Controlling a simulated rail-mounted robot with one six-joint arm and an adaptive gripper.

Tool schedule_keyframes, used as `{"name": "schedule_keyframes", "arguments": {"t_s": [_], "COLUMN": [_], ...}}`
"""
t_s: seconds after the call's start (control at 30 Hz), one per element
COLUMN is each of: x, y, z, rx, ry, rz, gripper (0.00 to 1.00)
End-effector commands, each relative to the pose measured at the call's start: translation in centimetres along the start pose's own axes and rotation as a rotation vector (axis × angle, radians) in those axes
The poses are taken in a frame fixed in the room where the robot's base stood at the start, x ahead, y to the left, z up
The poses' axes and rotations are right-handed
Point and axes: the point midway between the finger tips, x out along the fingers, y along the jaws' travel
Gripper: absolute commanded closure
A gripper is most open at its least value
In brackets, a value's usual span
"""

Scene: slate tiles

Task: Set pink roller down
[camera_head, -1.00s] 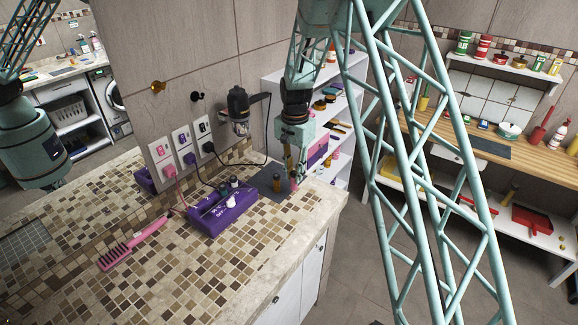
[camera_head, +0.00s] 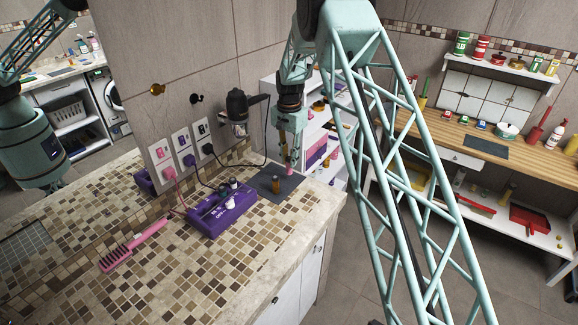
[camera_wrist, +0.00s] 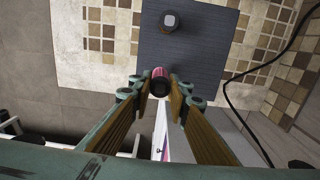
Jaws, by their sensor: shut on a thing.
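My gripper (camera_head: 290,158) is above the far right end of the tiled counter. It is shut on the pink roller (camera_head: 289,169), which points downward from the fingers. In the wrist view, the roller (camera_wrist: 158,73) shows its pink side and dark end between the tips of my gripper (camera_wrist: 159,88). A dark slate mat (camera_head: 291,184) lies on the counter below. The mat (camera_wrist: 205,45) also fills the upper middle of the wrist view. The roller appears to be held above the mat's edge, apart from it.
A brown bottle (camera_head: 276,184) stands on the mat. A purple caddy (camera_head: 222,212) with items sits left of the mat, and a pink comb-like brush (camera_head: 132,245) lies farther left. A hair dryer (camera_head: 238,106) hangs on the wall, its cord running down nearby. White shelves (camera_head: 338,150) stand beyond the counter.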

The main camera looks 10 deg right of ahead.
Motion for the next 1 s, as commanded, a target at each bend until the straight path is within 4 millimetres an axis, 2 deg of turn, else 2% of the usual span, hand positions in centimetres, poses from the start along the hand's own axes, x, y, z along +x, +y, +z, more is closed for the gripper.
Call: {"name": "schedule_keyframes", "arguments": {"t_s": [0.43, 0.8, 1.0], "x": [0.2, 3.1, 3.5], "y": [-0.1, -0.1, -0.1], "z": [-0.1, -0.1, -0.1], "rx": [0.000, 0.000, 0.000], "ry": [0.000, 0.000, 0.001], "rz": [0.000, 0.000, -0.001], "gripper": [0.94, 0.94, 0.94]}}
